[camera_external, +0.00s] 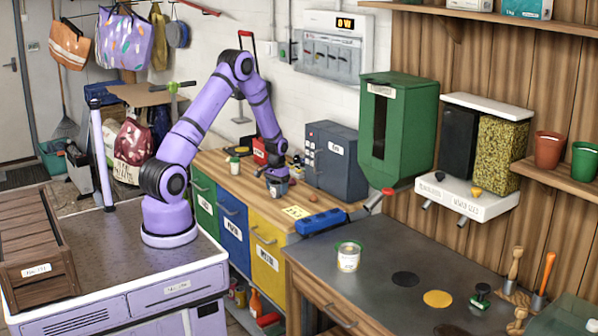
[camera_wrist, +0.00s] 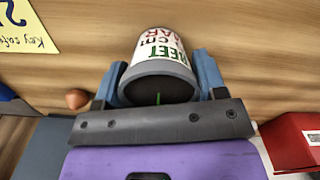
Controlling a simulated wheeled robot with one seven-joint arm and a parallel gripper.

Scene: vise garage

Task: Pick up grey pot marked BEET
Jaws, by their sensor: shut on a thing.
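The grey pot (camera_wrist: 160,68) has a white label with BEET in green and other lettering, partly cut off from view. My gripper (camera_wrist: 160,82) is shut on it, with one blue-grey finger on each side of the pot. A dark inside with a small green sprig shows at the pot's near rim. In the external view the pot (camera_external: 277,188) is at the end of my arm, under my gripper (camera_external: 277,175), over the wooden bench. I cannot tell whether its bottom touches the bench.
A grey cabinet (camera_external: 333,160) stands right of the pot, a red item (camera_external: 261,150) behind it. A white jar (camera_external: 234,165) is to the left. A yellow note (camera_external: 297,212) and a blue box (camera_external: 320,222) lie nearer. A small brown round thing (camera_wrist: 77,99) is beside my gripper.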

